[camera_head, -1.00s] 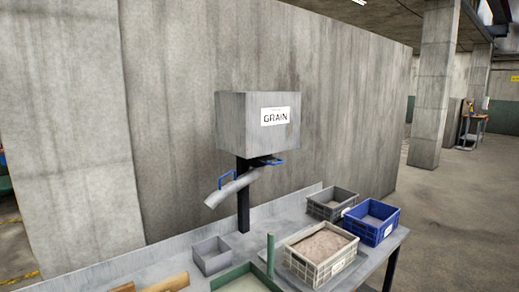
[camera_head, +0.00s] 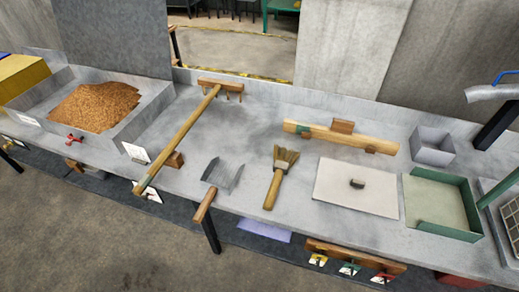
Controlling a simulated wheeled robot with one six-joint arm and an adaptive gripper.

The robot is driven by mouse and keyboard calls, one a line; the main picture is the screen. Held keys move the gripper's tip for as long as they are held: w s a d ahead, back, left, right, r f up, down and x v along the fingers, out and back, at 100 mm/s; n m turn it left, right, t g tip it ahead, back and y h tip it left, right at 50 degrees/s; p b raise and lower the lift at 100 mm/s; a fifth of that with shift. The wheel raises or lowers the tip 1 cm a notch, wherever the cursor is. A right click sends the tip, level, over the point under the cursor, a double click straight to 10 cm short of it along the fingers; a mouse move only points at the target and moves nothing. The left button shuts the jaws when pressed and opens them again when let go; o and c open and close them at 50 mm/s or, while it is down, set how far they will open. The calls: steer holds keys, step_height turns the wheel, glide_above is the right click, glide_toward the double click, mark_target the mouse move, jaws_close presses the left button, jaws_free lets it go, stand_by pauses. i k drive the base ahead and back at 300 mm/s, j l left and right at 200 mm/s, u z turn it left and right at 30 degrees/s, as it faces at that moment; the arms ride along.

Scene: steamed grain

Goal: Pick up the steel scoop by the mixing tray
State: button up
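The steel scoop (camera_head: 223,175) lies on the grey metal bench. Its flat grey pan points to the back and its short wooden handle (camera_head: 204,205) points to the front edge. The mixing tray (camera_head: 152,118) is a wide grey metal tray on the left of the bench, with a heap of brown grain (camera_head: 98,105) in it. The scoop lies to the right of the tray, apart from it, with a long wooden rake between them. My gripper is not in view.
The long rake (camera_head: 182,137) lies slanted across the bench. A hand brush (camera_head: 277,178) is right of the scoop. A pale lid or board with a knob (camera_head: 328,189), a green tray (camera_head: 443,232), a small grey box (camera_head: 431,154) and a wooden bar (camera_head: 329,138) are further right.

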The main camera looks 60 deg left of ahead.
mark_target(221, 176)
steer(key=u, duration=1.85)
steer(key=i+j, duration=0.1)
steer(key=j, duration=0.4)
steer(key=i+j, duration=0.1)
steer(key=j, duration=0.35)
steer(key=i+j, duration=0.15)
steer(key=j, duration=0.15)
steer(key=i+j, duration=0.1)
steer(key=j, duration=0.15)
steer(key=i+j, duration=0.15)
steer(key=j, duration=0.15)
steer(key=i, duration=0.25)
